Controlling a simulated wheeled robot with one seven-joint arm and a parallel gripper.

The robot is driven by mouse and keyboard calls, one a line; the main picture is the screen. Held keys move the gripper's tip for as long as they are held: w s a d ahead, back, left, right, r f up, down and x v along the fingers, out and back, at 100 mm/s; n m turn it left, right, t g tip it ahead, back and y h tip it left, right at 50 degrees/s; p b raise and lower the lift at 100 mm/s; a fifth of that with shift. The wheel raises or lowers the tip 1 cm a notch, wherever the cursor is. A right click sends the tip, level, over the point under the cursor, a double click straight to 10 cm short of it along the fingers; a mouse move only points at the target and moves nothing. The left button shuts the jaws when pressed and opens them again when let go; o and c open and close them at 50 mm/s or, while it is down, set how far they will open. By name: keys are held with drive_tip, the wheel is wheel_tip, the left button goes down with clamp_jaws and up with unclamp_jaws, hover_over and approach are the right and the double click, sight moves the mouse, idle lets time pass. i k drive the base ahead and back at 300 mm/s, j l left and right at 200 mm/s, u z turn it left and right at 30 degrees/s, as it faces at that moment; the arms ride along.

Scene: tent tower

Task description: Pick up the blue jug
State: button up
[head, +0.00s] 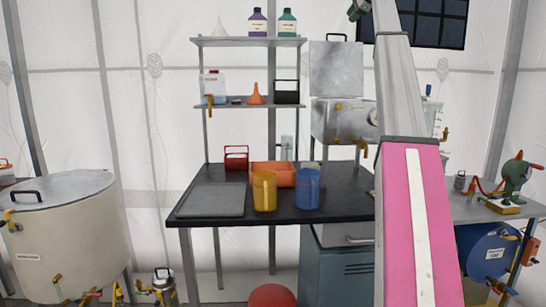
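The blue jug (307,188) stands upright on the dark table (285,213), to the right of a yellow jug (264,190). An orange tray (272,175) sits just behind the two jugs. My arm rises on the right of the picture and runs out at the top edge. I cannot make out my gripper in this view, and nothing is seen touching the blue jug.
A grey flat tray (211,200) lies at the table's left, with a red carrier (236,158) behind it. Shelves (248,42) with bottles and a funnel rise at the back. A large drum (70,235) stands left. My arm hides part of the right side.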

sight(308, 181)
drive_tip(key=k, duration=1.45)
